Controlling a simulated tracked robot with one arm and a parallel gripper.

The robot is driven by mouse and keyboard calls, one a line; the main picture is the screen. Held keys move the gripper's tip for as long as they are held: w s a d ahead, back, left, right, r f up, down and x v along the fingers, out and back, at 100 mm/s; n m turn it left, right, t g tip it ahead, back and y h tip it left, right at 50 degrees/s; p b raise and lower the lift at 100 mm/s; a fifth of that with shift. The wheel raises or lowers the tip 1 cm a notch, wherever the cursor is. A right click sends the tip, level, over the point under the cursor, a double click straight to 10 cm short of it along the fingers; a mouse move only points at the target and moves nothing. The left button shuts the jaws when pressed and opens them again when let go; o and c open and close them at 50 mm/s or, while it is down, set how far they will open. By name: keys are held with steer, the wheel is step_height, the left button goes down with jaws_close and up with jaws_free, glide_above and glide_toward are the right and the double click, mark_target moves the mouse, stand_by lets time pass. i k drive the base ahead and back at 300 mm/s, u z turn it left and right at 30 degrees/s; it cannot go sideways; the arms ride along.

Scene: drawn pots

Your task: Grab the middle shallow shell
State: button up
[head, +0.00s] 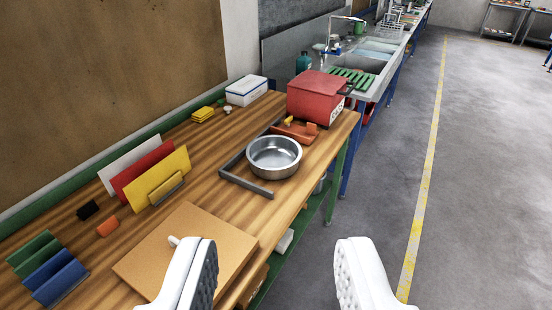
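One round, shallow shell is in view: a shiny metal bowl (274,157), empty and upright. It stands on the wooden workbench near its right edge, inside a dark angled frame (246,184). I see no row of shells, so I cannot tell whether this is a middle one. My gripper (278,268) shows as two white padded fingers at the bottom of the view. They are wide apart with nothing between them. The bowl is ahead of the fingers, clear of them.
A red lidded box-like pot (316,95) and orange pieces (296,130) stand just behind the bowl. A tan board (190,250) lies in front. Upright coloured panels (150,175) stand at left. A sink (365,60) is beyond. The grey floor (480,180) at right is clear.

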mark_target(271, 157)
steer(key=z, duration=0.1)
steer(key=i, duration=1.8)
steer(key=z, duration=0.25)
